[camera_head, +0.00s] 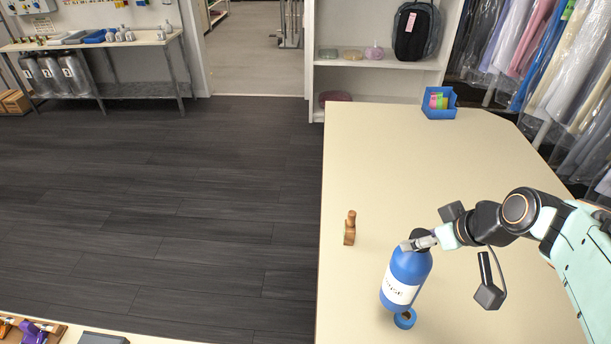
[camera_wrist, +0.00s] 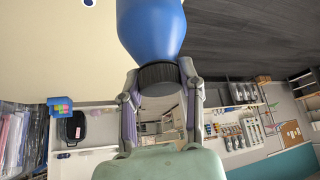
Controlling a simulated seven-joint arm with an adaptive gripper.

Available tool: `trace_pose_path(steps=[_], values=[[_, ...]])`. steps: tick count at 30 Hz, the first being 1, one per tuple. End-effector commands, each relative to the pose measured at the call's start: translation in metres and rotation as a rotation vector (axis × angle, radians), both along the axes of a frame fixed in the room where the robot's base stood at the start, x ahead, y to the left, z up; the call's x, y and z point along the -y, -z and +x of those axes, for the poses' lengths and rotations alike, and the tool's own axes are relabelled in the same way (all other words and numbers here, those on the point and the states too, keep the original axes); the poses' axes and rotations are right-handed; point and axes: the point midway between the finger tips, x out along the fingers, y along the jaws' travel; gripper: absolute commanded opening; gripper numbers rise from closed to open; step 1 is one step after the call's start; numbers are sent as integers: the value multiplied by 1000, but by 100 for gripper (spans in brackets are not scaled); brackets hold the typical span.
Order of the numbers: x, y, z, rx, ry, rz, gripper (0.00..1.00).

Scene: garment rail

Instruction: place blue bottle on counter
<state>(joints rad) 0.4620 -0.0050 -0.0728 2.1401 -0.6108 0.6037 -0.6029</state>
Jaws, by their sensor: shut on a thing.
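The blue bottle (camera_head: 406,272) has a white label and a dark cap, and it stands nearly upright, tilted slightly, in the head view. My gripper (camera_head: 420,243) is shut on the bottle near its cap. In the wrist view the fingers (camera_wrist: 162,85) close around the black cap, with the blue bottle (camera_wrist: 152,28) beyond them. The cream counter (camera_head: 450,165) lies under the bottle. I cannot tell for sure whether the bottle's base touches it.
A small blue ring-like item (camera_head: 405,319) lies at the bottle's base. A wooden-handled stamp (camera_head: 349,228) stands to its left. A blue bin (camera_head: 439,103) sits at the counter's far end, and garments (camera_head: 545,50) hang at right. The middle of the counter is clear.

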Motion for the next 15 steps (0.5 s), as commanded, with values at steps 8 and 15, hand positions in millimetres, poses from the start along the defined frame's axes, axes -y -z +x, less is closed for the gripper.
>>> trace_pose_path(steps=[8,15], values=[[-103,-5,-39,6,-379,-1,0],[-181,-9,-97,6,-718,-1,0]])
